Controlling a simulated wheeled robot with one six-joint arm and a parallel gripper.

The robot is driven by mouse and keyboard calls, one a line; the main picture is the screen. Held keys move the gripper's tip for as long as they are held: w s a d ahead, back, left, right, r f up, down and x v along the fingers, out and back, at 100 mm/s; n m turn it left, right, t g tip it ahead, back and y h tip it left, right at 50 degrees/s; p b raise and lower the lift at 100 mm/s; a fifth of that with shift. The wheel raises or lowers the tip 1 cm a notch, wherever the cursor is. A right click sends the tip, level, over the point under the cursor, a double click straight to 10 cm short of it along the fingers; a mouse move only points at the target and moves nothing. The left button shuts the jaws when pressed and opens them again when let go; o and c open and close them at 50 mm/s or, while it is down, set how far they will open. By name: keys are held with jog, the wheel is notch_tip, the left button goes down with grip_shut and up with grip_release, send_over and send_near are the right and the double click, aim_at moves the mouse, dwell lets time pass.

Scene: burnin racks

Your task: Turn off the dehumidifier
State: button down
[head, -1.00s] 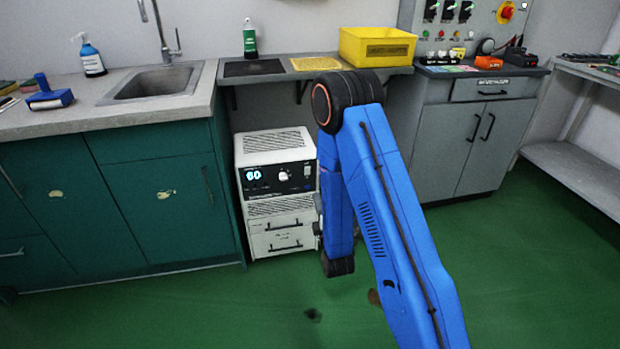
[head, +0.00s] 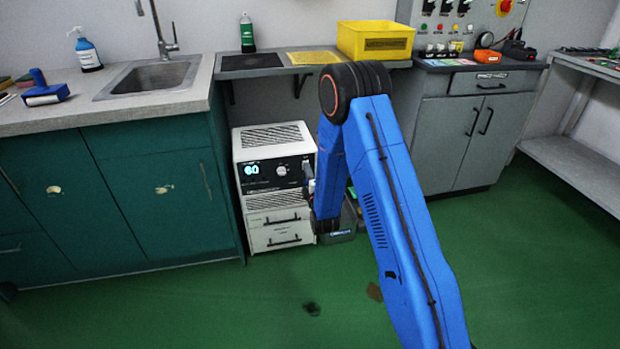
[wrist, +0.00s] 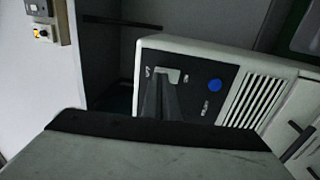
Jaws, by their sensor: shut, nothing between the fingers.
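White drawers (head: 280,236) sit beneath the panel. The green cabinet (head: 165,195) stands close on the left, and a shelf with a yellow bin (head: 375,40) hangs above. A dark box (head: 343,236) is on the floor at right, partly behind my arm.

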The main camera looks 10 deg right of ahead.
jog(key=shift+w, duration=0.35)
jog(key=shift+r, duration=0.1)
